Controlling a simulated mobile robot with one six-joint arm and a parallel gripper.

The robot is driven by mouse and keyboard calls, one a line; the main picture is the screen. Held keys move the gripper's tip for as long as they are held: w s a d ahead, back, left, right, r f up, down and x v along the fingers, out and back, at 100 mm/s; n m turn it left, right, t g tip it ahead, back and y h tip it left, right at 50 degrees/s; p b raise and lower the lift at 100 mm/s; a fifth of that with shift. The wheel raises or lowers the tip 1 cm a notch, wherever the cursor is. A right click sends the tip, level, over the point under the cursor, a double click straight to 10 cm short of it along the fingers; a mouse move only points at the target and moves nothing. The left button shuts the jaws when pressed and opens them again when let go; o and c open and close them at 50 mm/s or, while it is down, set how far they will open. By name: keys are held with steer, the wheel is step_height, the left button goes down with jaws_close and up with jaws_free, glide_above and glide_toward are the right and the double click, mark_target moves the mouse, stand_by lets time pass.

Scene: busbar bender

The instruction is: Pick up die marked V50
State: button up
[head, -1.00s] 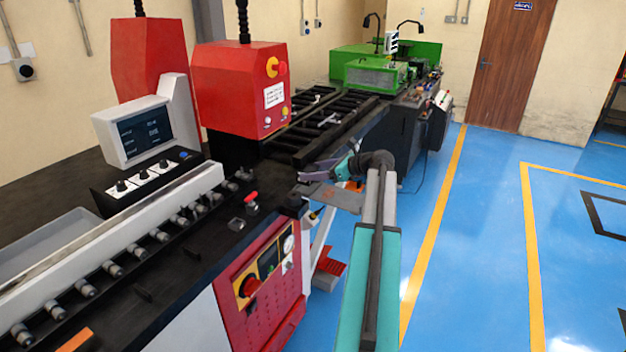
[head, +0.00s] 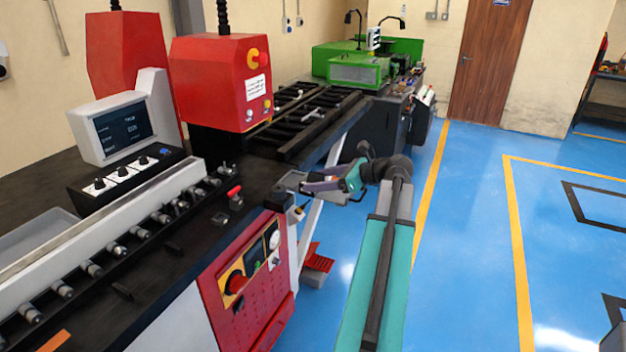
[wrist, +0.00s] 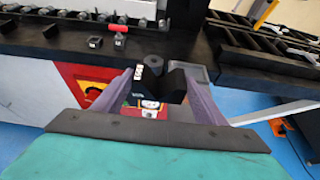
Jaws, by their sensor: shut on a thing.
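The die is a black block with a notch in its top (wrist: 152,82), seen between the fingers in the wrist view. A small white label with dark marks is on its left side, too small to read. My gripper (wrist: 160,88) has purple fingers, one on each side of the block, and is shut on it. In the head view my gripper (head: 318,187) is beside the right end of the red-fronted machine's bench. The die is not clear there.
The black bench (head: 180,240) carries a red-topped lever (head: 234,192) and a row of grey fittings. A control screen (head: 122,127) and a red machine head (head: 225,80) stand behind. A green machine (head: 355,65) is at the far end. Blue floor is open to the right.

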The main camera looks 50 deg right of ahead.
steer(key=shift+s+a+r, duration=0.2)
steer(key=shift+s+a, duration=0.05)
steer(key=shift+s, duration=0.5)
